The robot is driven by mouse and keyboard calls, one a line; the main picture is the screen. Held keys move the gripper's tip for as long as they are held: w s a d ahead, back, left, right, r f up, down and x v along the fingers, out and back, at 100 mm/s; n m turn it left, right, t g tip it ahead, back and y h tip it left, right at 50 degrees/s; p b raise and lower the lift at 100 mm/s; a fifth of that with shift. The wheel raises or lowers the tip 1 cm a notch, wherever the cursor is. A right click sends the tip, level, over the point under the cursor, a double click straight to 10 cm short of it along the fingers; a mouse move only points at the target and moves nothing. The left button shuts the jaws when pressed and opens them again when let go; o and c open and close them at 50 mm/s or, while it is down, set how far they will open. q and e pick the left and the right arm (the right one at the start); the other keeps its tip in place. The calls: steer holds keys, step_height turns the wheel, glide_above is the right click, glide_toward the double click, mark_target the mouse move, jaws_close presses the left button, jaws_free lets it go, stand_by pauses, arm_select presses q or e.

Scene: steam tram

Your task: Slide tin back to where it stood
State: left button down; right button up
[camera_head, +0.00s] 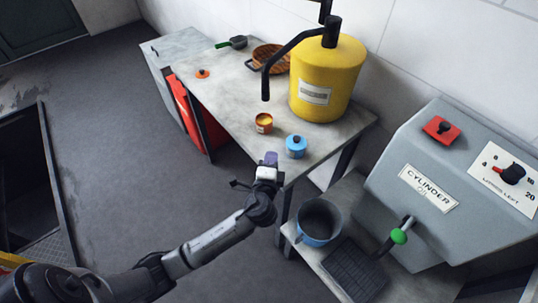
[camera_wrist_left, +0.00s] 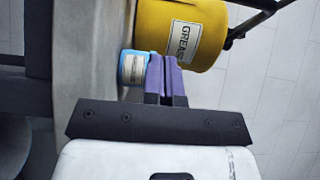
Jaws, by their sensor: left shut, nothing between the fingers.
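A blue tin (camera_head: 296,147) with a dark knob on its lid stands upright near the front corner of the grey table (camera_head: 233,98). A small orange tin (camera_head: 264,123), open with yellow inside, stands behind it to the left. My left gripper (camera_head: 270,158) is shut and empty, just left of the blue tin in the head view. In the left wrist view its purple fingers (camera_wrist_left: 163,62) lie beside the blue tin (camera_wrist_left: 133,68) and overlap its edge; I cannot tell whether they touch. The orange tin does not show there. My right gripper is not in view.
A yellow grease drum (camera_head: 327,80) with a black pump stands behind the tins. A brown basket (camera_head: 270,58), a green-handled pan (camera_head: 238,42) and an orange lid (camera_head: 202,73) are farther back. A blue bucket (camera_head: 319,222) stands below, beside the grey cylinder oil box (camera_head: 455,170).

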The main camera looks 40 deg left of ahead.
arm_select(q)
steer(key=b+x, duration=0.1)
steer(key=x, duration=0.7)
steer(key=shift+a+b, duration=0.1)
steer(key=shift+b, duration=0.3)
steer(key=a, duration=0.1)
steer(key=w+a, duration=0.1)
steer(key=shift+a+b, duration=0.35)
steer(key=shift+a, duration=0.55)
steer(key=shift+w, duration=0.15)
steer(key=shift+a, duration=0.1)
steer(key=w+a, duration=0.1)
steer(key=a, duration=0.3)
steer(key=w+a, duration=0.1)
steer(key=a, duration=0.4)
steer(key=w+a, duration=0.1)
steer(key=a, duration=0.3)
steer(key=shift+w+a, duration=0.15)
steer(key=shift+w, duration=0.05)
steer(key=shift+d, duration=0.3)
steer(key=shift+s, duration=0.1)
